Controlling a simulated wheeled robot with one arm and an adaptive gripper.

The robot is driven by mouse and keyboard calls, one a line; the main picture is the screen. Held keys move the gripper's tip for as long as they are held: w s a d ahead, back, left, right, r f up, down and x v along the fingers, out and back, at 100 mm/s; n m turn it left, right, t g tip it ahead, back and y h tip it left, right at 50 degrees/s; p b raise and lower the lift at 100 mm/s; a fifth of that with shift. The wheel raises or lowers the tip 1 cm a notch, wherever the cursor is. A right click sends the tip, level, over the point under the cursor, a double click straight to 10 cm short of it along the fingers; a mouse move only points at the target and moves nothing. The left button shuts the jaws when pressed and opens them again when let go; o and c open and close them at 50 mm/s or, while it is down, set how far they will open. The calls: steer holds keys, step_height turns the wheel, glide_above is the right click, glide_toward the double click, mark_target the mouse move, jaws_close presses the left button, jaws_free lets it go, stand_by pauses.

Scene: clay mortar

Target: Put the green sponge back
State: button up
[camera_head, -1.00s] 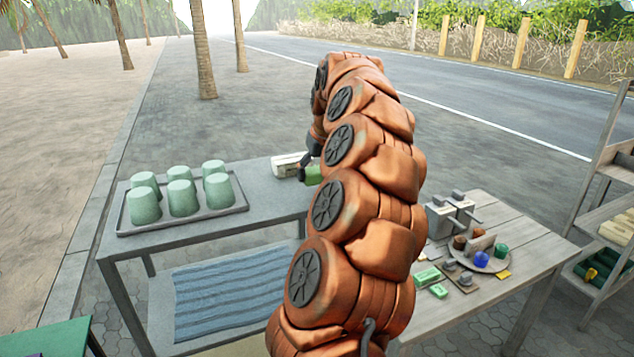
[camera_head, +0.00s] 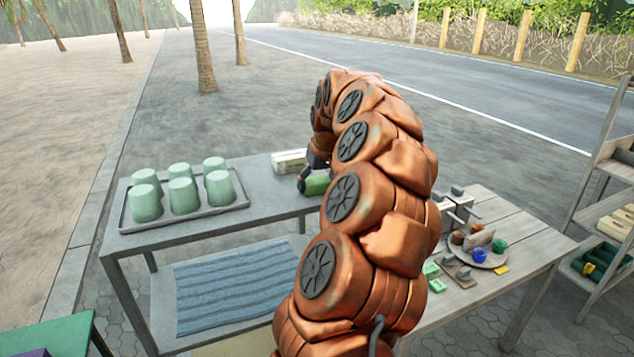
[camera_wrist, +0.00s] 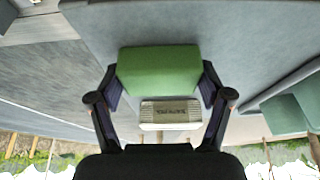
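The green sponge (camera_head: 316,184) is a green block at the right part of the grey table (camera_head: 262,212), partly hidden by my arm in the head view. In the wrist view the green sponge (camera_wrist: 160,72) sits between the two fingers of my gripper (camera_wrist: 160,88), with a finger pad against each side. My gripper (camera_head: 306,176) is shut on it. A pale block with dark lettering (camera_wrist: 170,114) shows just beyond the sponge in the wrist view, and it also shows in the head view (camera_head: 288,161) on the table. I cannot tell whether the sponge touches the table.
A tray (camera_head: 128,222) of several upturned pale green cups stands on the left of the grey table. A wooden table (camera_head: 540,250) at right holds a round plate and small coloured items. Shelves (camera_head: 600,215) stand far right. The grey table's middle is clear.

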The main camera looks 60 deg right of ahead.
steer(key=o, duration=0.3)
steer(key=shift+o, duration=0.2)
steer(key=shift+r, duration=0.15)
steer(key=shift+r, duration=0.15)
steer(key=b+v, duration=0.3)
steer(key=v, duration=0.8)
steer(key=shift+s+r, duration=0.2)
steer(key=shift+r, duration=0.1)
steer(key=shift+a, duration=0.15)
